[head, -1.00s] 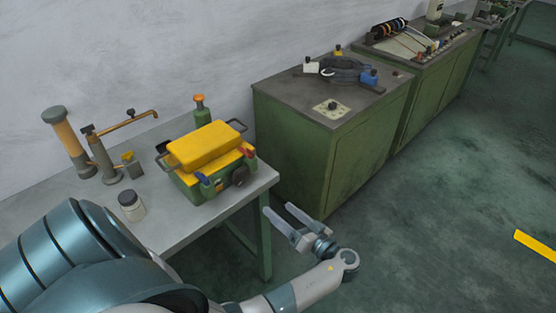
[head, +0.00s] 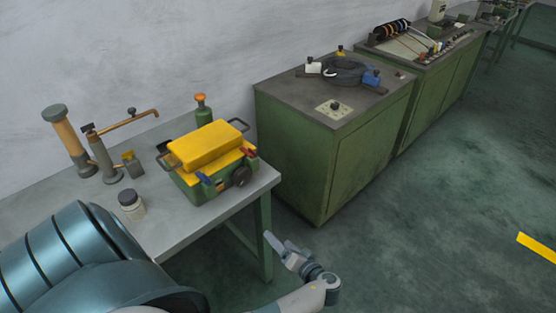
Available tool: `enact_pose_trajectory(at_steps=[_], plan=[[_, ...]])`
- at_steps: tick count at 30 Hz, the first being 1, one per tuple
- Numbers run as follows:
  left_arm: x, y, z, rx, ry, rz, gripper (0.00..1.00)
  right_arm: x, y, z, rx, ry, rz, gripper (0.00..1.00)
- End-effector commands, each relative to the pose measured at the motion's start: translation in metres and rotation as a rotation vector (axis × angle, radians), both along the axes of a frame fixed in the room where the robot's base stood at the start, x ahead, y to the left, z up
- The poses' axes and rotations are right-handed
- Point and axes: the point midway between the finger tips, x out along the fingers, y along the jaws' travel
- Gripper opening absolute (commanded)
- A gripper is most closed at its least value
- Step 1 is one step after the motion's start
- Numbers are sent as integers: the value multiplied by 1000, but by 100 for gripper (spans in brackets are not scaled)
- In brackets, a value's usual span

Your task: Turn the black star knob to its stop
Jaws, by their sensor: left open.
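A black round knob (head: 242,176) sits on the front right side of a green and yellow box (head: 205,150), which stands on the grey bench. It looks like the star knob, but its lobes are too small to make out. Another small dark knob (head: 335,105) sits on a pale plate on top of the green cabinet. My left gripper (head: 281,240) is open and empty, in front of the bench's right leg. It is below and to the right of the box, apart from both knobs. My right gripper is out of view.
The grey bench (head: 180,235) also holds a lidded jar (head: 131,205), an orange and grey cylinder (head: 68,140) and a green bottle (head: 202,110). A green cabinet (head: 330,165) stands beyond the bench. The floor at right is clear, apart from a yellow stripe (head: 538,247).

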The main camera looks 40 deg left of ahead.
Motion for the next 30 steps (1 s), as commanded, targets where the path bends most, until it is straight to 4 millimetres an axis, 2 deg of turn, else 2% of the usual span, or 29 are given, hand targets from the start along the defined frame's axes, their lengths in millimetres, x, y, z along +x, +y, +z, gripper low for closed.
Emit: enact_pose_trajectory(at_steps=[9, 15, 21, 30], plan=[[-15, -4, -50, -73, 120, -63, 74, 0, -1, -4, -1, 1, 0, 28], [-22, -7, -70, -107, 167, -92, 74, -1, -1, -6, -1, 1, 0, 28], [-26, -8, -79, -121, 188, -104, 74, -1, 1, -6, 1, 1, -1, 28], [-26, -8, -79, -121, 189, -105, 74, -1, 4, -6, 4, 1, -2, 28]])
